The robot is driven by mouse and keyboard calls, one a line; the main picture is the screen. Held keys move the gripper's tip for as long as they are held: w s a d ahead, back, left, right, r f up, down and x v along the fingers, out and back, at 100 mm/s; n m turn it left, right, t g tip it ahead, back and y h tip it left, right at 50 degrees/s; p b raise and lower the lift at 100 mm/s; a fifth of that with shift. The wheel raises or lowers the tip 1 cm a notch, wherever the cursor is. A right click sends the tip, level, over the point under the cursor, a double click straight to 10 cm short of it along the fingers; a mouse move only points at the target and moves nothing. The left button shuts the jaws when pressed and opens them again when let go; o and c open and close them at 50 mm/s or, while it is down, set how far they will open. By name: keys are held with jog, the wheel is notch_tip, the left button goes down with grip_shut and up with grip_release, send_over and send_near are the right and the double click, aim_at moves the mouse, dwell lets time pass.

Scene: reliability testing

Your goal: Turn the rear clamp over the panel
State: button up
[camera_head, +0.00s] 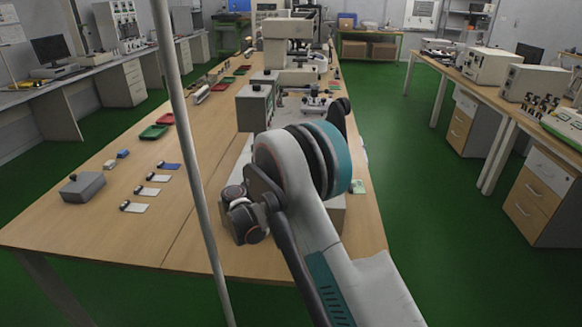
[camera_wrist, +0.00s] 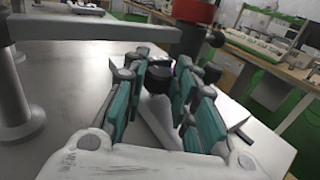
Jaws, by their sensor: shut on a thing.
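In the wrist view my gripper (camera_wrist: 172,72) has its teal-padded fingers closed around a small dark knob (camera_wrist: 186,64); I take it as a clamp's knob, but cannot tell which clamp. A grey bar (camera_wrist: 85,26) on an upright post (camera_wrist: 12,100) stands at the left, apart from the fingers. A grey metal plate (camera_wrist: 65,85) lies flat below. Whether it is the panel, I cannot tell. In the head view my own arm hides the gripper, the clamps and most of the fixture.
A dark post with a red collar (camera_wrist: 195,12) rises close behind the fingers. The long wooden table (camera_head: 130,240) carries a grey box (camera_head: 82,187), small cards (camera_head: 147,191) and red and green trays (camera_head: 153,132). A grey machine (camera_head: 255,107) stands beyond my arm. A thin pole (camera_head: 190,150) crosses the view.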

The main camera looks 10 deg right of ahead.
dwell(0.4)
jog(key=o, duration=1.1)
jog(key=shift+c, duration=0.2)
